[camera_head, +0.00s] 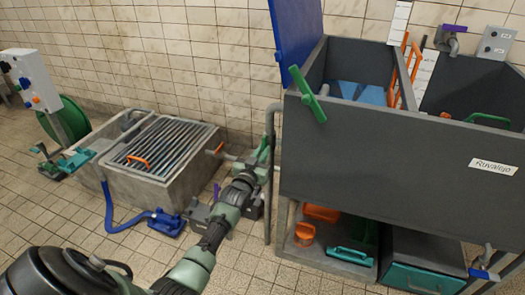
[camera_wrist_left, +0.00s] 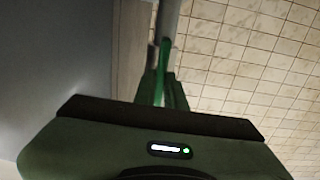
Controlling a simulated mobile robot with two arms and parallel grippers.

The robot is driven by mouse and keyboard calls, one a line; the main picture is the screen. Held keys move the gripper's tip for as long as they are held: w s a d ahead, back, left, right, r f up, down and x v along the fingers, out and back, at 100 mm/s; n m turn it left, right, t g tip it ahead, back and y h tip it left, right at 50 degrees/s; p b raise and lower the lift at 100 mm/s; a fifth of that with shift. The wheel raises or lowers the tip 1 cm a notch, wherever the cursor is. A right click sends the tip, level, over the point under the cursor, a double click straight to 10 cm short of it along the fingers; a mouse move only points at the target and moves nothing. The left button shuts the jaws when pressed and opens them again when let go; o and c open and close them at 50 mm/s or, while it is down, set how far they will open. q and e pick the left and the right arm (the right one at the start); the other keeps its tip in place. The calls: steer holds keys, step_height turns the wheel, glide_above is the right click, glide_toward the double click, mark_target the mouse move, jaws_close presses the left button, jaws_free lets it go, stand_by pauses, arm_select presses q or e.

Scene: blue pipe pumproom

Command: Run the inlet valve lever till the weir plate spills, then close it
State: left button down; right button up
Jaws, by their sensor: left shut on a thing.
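My left gripper (camera_head: 262,152) is at the grey upright pipe (camera_head: 269,200) left of the big grey tank (camera_head: 390,160). In the left wrist view its fingers (camera_wrist_left: 162,92) are shut on a slim green lever (camera_wrist_left: 165,58), which I take for the inlet valve lever. The lever stands up from between the fingers, close to the pipe. The gripper hides the valve body. Blue water (camera_head: 362,93) shows low in the tank's left compartment. My right gripper is not in view.
A green bar (camera_head: 308,95) sits on the tank's front left corner. A blue panel (camera_head: 296,35) stands behind it. A grated concrete pit (camera_head: 165,148) with a blue hose (camera_head: 112,215) lies left. Crates and tools sit under the tank.

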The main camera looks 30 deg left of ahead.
arm_select(q)
steer(key=shift+f, duration=0.15)
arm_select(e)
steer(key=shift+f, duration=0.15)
arm_select(q)
steer(key=c, duration=1.5)
jaws_free()
